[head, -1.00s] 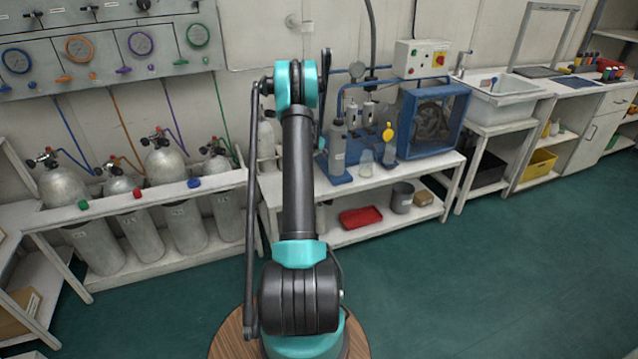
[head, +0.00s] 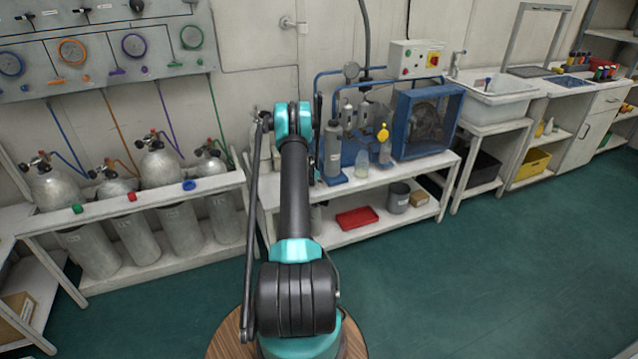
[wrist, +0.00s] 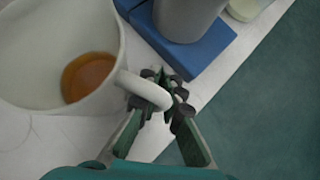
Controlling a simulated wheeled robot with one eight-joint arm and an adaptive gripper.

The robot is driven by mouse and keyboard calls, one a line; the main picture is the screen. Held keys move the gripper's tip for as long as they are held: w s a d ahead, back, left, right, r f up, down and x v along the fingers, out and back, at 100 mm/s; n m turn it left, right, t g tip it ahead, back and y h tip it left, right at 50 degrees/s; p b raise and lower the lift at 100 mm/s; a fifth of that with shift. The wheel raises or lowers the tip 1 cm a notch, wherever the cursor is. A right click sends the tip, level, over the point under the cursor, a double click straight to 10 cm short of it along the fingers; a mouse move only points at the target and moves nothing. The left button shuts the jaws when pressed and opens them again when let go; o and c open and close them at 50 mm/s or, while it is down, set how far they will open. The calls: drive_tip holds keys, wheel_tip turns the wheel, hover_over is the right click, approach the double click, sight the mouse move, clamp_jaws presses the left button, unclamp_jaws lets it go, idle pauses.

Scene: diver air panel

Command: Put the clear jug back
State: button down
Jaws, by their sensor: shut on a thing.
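My gripper (wrist: 163,92) is shut on the handle of a white jug (wrist: 112,92) in the wrist view. Brown-amber liquid (wrist: 88,76) shows inside it. The jug is over or on the white bench top; I cannot tell whether it touches. Its walls look white and cloudy rather than clear. In the head view my arm hides the gripper and this jug. A small clear vessel (head: 362,164) stands on the bench to the right of a grey cylinder (head: 333,150); I cannot tell whether it has a handle.
The grey cylinder on its blue base (wrist: 196,58) is close to the right of the jug. A blue compressor (head: 428,125) stands further right on the white bench (head: 400,172). Gas cylinders (head: 160,172) stand in a rack at left. A red tray (head: 357,218) lies on the lower shelf.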

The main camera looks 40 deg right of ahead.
drive_tip(key=shift+f, duration=0.55)
drive_tip(key=shift+f, duration=0.1)
drive_tip(key=c, duration=1.7)
unclamp_jaws()
